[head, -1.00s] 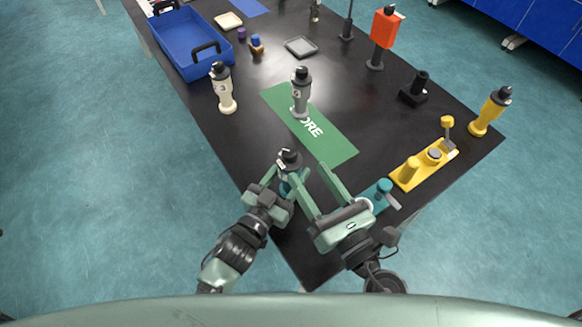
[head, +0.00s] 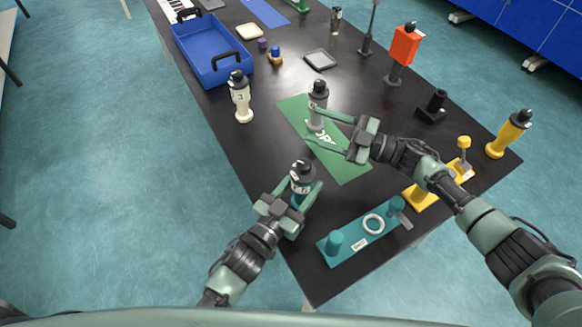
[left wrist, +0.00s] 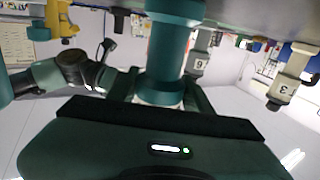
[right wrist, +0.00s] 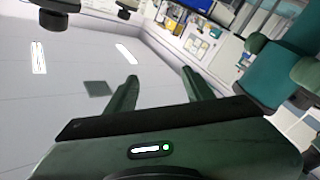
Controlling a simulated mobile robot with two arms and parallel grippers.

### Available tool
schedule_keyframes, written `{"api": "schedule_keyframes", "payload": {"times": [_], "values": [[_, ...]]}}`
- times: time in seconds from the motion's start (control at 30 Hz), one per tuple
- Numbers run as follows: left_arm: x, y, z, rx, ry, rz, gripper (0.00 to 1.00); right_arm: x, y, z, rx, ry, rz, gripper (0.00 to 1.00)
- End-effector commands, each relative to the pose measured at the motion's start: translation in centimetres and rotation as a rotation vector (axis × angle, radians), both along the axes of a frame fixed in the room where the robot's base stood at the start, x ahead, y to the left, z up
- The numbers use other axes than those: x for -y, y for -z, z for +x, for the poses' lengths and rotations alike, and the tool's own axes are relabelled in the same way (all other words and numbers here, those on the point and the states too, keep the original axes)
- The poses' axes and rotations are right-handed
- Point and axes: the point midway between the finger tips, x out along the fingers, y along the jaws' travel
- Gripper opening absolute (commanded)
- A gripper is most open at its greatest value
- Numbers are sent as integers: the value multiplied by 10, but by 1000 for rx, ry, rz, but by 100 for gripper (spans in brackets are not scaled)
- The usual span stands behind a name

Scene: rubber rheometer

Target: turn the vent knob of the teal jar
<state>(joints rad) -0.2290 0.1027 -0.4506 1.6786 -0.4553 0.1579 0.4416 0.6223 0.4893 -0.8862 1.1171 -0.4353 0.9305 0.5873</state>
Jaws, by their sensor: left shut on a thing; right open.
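The teal jar (head: 297,199) has a dark knob (head: 303,167) on top. My left gripper (head: 297,202) is shut around its body and holds it roughly upright near the front left table edge. The left wrist view shows the teal body (left wrist: 168,62) between the fingers; the knob is out of that view. My right gripper (head: 322,128) is open beside the grey jar (head: 317,112), over the green mat (head: 350,172), apart from the teal jar. The right wrist view shows nothing between its fingers; a teal shape (right wrist: 270,78) stands at the right.
A teal plate (head: 348,248) with a white ring and lever lies at the front. A cream jar (head: 240,100), blue bin (head: 192,58) and yellow fixture (head: 418,197) stand around. A yellow jar (head: 503,138) is near the right edge. Bare table lies left of the mat.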

Motion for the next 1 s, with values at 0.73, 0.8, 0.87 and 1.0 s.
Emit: {"api": "schedule_keyframes", "payload": {"times": [0.73, 0.8, 0.87, 1.0], "values": [[0, 0, 0, 0, 0, 0, 3, 39, 7, -76, -583, -717, -157, 52], [0, 0, 0, 0, 0, 0, 3, 32, 7, -80, -582, -718, -157, 52], [0, 0, 0, 0, 0, 0, 3, 25, 7, -84, -582, -718, -156, 52], [0, 0, 0, 0, 0, 0, 3, -1, 7, -96, -579, -718, -156, 52]]}}
